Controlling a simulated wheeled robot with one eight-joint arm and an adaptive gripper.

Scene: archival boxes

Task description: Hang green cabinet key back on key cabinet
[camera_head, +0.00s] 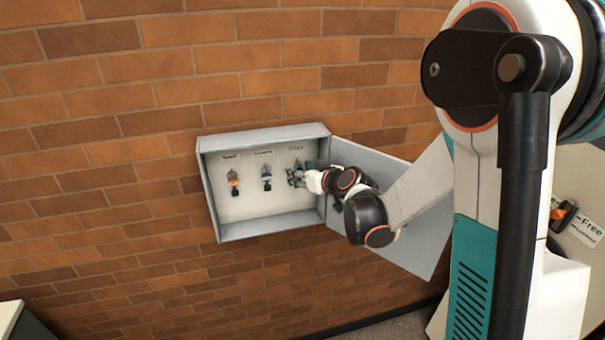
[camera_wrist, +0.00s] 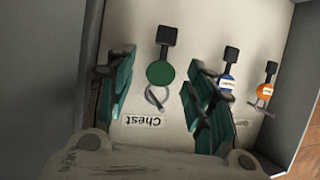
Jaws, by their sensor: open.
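The key cabinet (camera_head: 261,230) is a grey metal box on the brick wall, open at the front. In the wrist view, turned upside down, the green cabinet key (camera_wrist: 160,74) has a round green tag, a black head and a metal ring beside the label "Chest" (camera_wrist: 144,121). The ring appears to be on the hook there. My gripper (camera_wrist: 157,88) is open, its teal fingers on either side of the green key and apart from it. In the head view my gripper (camera_head: 302,175) reaches into the cabinet's right side and largely hides the green key.
A blue-and-white tagged key (camera_head: 266,172) and an orange tagged key (camera_head: 233,178) hang to the left in the cabinet. In the wrist view the blue-and-white key (camera_wrist: 227,84) is close to my right-hand finger. The cabinet door (camera_head: 400,215) stands open to the right, close to my arm.

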